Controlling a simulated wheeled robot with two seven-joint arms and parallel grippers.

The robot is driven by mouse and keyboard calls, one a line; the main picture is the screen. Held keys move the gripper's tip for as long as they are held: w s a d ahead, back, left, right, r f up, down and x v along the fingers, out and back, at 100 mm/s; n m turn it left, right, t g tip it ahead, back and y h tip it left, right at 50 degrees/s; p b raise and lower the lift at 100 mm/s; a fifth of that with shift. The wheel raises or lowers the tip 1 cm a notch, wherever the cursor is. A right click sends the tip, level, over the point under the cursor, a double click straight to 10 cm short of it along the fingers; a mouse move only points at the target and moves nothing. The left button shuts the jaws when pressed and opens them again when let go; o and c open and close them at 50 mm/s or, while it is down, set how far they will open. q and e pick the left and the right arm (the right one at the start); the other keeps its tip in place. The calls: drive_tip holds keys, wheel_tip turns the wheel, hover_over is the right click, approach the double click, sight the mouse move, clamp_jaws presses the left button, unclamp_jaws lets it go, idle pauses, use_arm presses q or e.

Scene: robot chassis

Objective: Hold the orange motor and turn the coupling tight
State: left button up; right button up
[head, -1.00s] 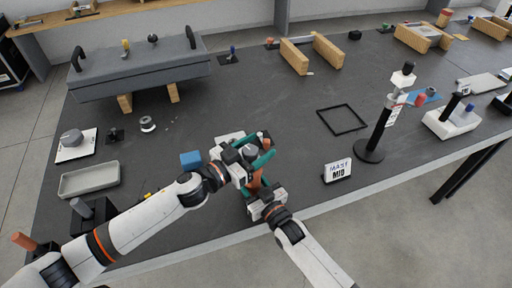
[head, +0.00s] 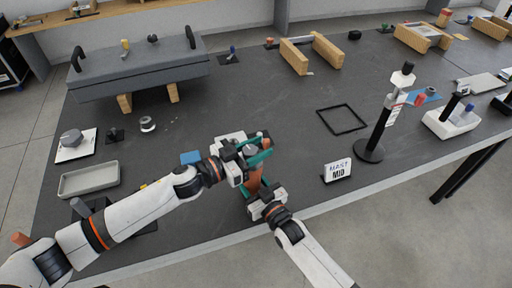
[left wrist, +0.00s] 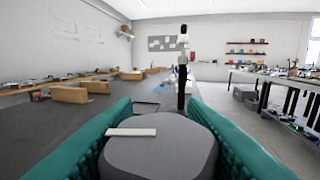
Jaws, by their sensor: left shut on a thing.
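The orange motor (head: 253,182) stands near the table's front edge in the head view, with the grey coupling (head: 250,150) above it. My left gripper (head: 257,150), with teal fingers, reaches in from the left and is shut on the coupling. In the left wrist view the grey rounded coupling (left wrist: 160,152), with a pale bar mark on top, sits between both teal fingers. My right gripper (head: 254,185) comes from the front, its fingers around the orange motor; it appears shut on it. Fingers partly hide the motor and the coupling.
A "MAST MID" sign (head: 338,171) and a black post on a round base (head: 369,151) stand to the right. An empty black frame (head: 342,120) lies beyond the sign.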

use_arm(q)
drive_tip(key=m+g+h, duration=0.1)
drive_tip(key=g, duration=0.1)
drive_tip(key=m+g+h, duration=0.1)
drive_tip(key=m+g, duration=0.1)
drive_tip(key=g, duration=0.1)
drive_tip(key=shift+s+d+m, duration=0.1)
drive_tip(key=shift+s+m, duration=0.05)
drive_tip(key=shift+m, duration=0.15)
drive_tip(key=m+g, duration=0.1)
drive_tip(key=g, duration=0.1)
drive_tip(key=m+g, duration=0.1)
drive_tip(key=g, duration=0.1)
drive_tip(key=m+g, duration=0.1)
drive_tip(key=shift+s+m+g+h, duration=0.3)
drive_tip(key=shift+g, duration=0.1)
drive_tip(key=m+g, duration=0.2)
drive_tip(key=g, duration=0.1)
drive_tip(key=m+g+y, duration=0.1)
drive_tip(key=shift+s+g, duration=0.25)
drive_tip(key=shift+g, duration=0.15)
drive_tip(key=shift+s+m+g+y, duration=0.2)
drive_tip(key=shift+m+g+y, duration=0.6)
drive_tip(key=shift+m+g, duration=0.45)
drive_tip(key=shift+g, duration=0.45)
drive_tip(key=o, duration=1)
drive_tip(key=shift+r, duration=0.15)
